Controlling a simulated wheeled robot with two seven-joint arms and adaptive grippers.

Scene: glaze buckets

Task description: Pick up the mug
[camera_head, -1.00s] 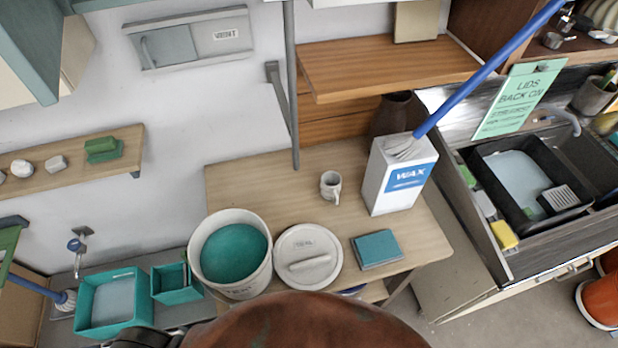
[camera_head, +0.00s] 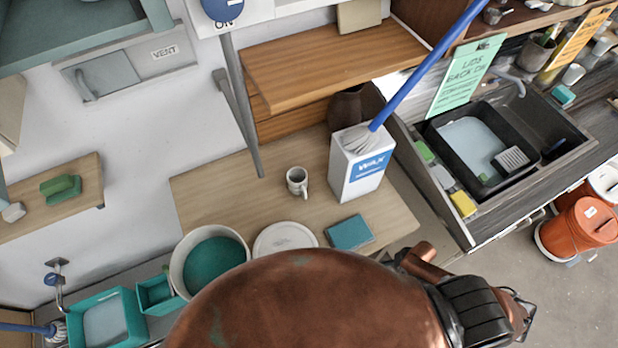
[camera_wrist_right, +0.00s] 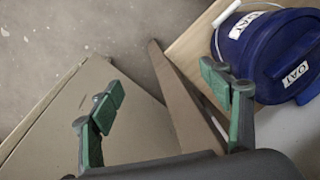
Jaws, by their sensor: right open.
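A small light grey mug (camera_head: 297,181) stands upright on the wooden table (camera_head: 215,200), left of the white wax box (camera_head: 357,165). Its handle shows on its lower right side. My right gripper (camera_wrist_right: 157,90) shows in the right wrist view with its two green fingers spread wide and nothing between them. It is over the floor and a beige panel, and the mug is not in that view. My left gripper is not in view. A large copper-coloured part of my own body covers the lower middle of the head view.
A teal glaze bucket (camera_head: 190,262), a round lid (camera_head: 284,238) and a teal block (camera_head: 349,232) sit at the table's front. A blue-handled brush (camera_head: 425,75) rises from the wax box. In the right wrist view, a blue bucket (camera_wrist_right: 275,50) stands right of the gripper.

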